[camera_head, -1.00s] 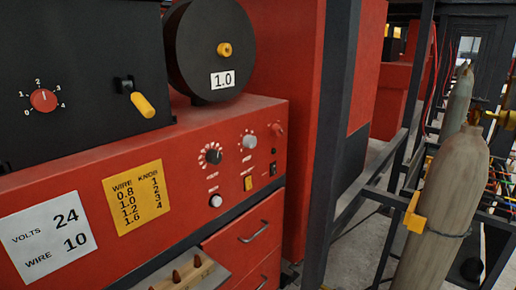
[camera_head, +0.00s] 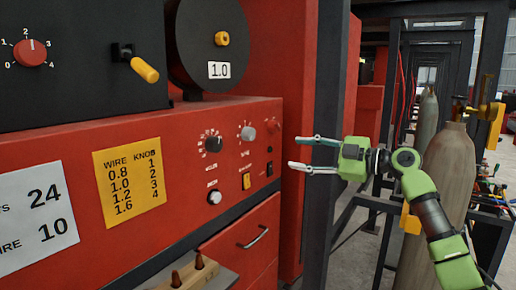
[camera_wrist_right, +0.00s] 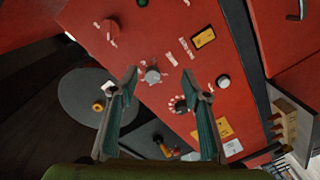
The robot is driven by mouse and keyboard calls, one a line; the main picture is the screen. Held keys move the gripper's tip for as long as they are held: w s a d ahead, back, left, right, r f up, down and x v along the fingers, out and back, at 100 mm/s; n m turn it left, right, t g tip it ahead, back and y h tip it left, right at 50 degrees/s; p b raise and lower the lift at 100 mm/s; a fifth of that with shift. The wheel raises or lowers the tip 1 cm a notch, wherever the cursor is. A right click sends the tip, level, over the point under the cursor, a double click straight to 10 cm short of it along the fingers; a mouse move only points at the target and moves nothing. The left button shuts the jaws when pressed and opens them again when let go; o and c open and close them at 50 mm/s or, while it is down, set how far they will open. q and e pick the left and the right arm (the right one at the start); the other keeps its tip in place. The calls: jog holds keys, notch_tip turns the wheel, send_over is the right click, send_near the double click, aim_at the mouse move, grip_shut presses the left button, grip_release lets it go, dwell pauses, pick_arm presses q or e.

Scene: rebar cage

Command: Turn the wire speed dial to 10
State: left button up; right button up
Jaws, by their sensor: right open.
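On the red panel, a light grey knob (camera_head: 248,134) with a white scale sits right of a black knob (camera_head: 213,144) with its own scale. The labels under them are too small to read surely; the grey one looks like the wire speed dial. Its setting cannot be read. My right gripper (camera_head: 290,152) is open and empty, fingers pointing left toward the panel, right of the knobs. In the right wrist view, the grey knob (camera_wrist_right: 152,75) shows between the open fingers (camera_wrist_right: 165,82), apart from them; the black knob (camera_wrist_right: 178,105) is near the right finger. My left gripper is not in view.
A white sign (camera_head: 36,215) shows 24 and "WIRE 10". A yellow chart (camera_head: 129,180) lists wire and knob numbers. Gas cylinders (camera_head: 450,165) stand right.

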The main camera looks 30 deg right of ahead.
notch_tip(320, 180, up, 4)
jog(key=s+a+n+y, duration=0.1)
jog(key=s+a+n, duration=0.1)
jog(key=s, duration=0.1)
jog(key=p, duration=0.8)
send_near(253, 135)
jog(key=x, duration=0.7)
jog(key=shift+w+r, duration=0.1)
jog(key=shift+r, duration=0.1)
jog(key=shift+w+a+f+p, duration=0.15)
jog(key=shift+w+a+p, duration=0.2)
jog(key=shift+w, duration=0.2)
jog(key=shift+f, duration=0.1)
jog(key=c, duration=1.1)
